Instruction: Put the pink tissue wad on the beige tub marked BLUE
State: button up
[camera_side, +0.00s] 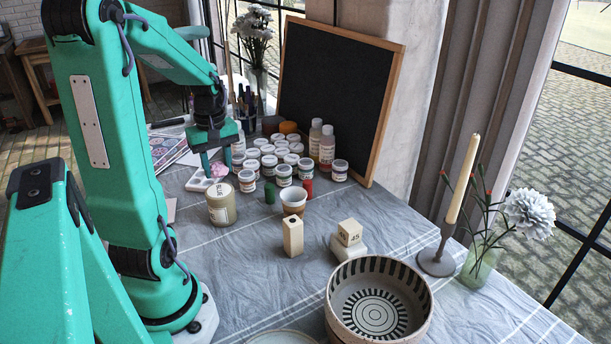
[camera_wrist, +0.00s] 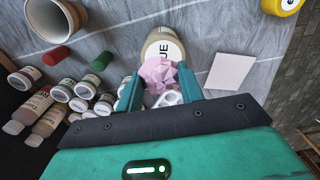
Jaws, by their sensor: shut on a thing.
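The pink tissue wad (camera_side: 219,170) is crumpled and sits between the fingers of my gripper (camera_side: 216,168), held above the table. In the wrist view the wad (camera_wrist: 158,74) shows between the two teal fingertips (camera_wrist: 160,86), which are shut on it. The beige tub marked BLUE (camera_side: 221,204) stands upright on the table, below and in front of my gripper in the side view. In the wrist view the tub (camera_wrist: 163,44) is just beyond the wad, which hides part of its label. The wad appears apart from the tub.
Several white paint jars (camera_side: 272,150) stand behind the tub, with bottles (camera_side: 327,147) near the blackboard (camera_side: 335,88). A green cylinder (camera_side: 270,193) and a cup (camera_side: 293,201) stand right of the tub. A white palette (camera_side: 200,182) lies behind it. A patterned bowl (camera_side: 378,305) is at the front.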

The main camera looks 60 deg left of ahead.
aim_at(219, 190)
jog(key=shift+s+a+f, duration=0.2)
jog(key=shift+a+f, duration=0.1)
jog(key=shift+a, duration=0.15)
jog(key=shift+f, duration=2.05)
jog(key=shift+f, duration=0.15)
jog(key=o, duration=0.9)
notch_tip(219, 190, up, 12)
jog(key=shift+r, duration=0.2)
